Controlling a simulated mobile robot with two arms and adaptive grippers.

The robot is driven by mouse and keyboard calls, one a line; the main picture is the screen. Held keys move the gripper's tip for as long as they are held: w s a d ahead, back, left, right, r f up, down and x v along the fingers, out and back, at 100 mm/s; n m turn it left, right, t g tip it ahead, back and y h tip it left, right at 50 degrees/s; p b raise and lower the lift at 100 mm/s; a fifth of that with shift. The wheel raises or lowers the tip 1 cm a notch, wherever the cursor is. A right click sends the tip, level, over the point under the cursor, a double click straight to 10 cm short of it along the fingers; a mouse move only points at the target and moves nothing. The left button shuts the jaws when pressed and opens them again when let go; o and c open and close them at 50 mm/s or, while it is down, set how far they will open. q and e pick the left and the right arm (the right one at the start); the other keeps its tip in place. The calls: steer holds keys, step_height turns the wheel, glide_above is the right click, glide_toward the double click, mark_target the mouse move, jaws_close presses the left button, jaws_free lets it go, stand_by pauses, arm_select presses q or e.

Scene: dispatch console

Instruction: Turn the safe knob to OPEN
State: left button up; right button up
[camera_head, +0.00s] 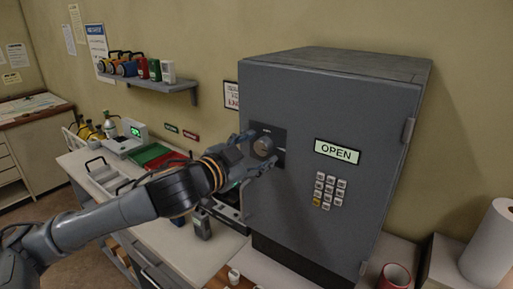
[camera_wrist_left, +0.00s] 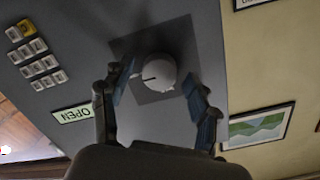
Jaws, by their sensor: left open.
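The grey safe (camera_head: 360,115) stands at the right of the head view with its door facing me. Its round knob (camera_head: 264,146) sits on a dark square plate (camera_head: 281,137) on the door. The display (camera_head: 338,151) right of the knob reads OPEN. My left gripper (camera_head: 259,152) is open at the knob, one finger above it and one below. In the left wrist view the pale knob (camera_wrist_left: 155,73) shows a dark pointer line and lies between my blue-tipped fingers (camera_wrist_left: 158,88). I cannot tell whether they touch it. My right gripper is not in view.
A keypad (camera_head: 328,190) is below the display. A wall shelf (camera_head: 163,86) holds several coloured devices at the left. The desk (camera_head: 158,232) below carries trays and a radio (camera_head: 202,225). A red mug (camera_head: 395,277) and a paper roll (camera_head: 489,245) stand at the lower right.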

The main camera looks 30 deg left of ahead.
mark_target(267, 103)
arm_select(q)
step_height(267, 103, up, 10)
stand_by(0.6)
steer(key=shift+f, duration=0.1)
stand_by(0.4)
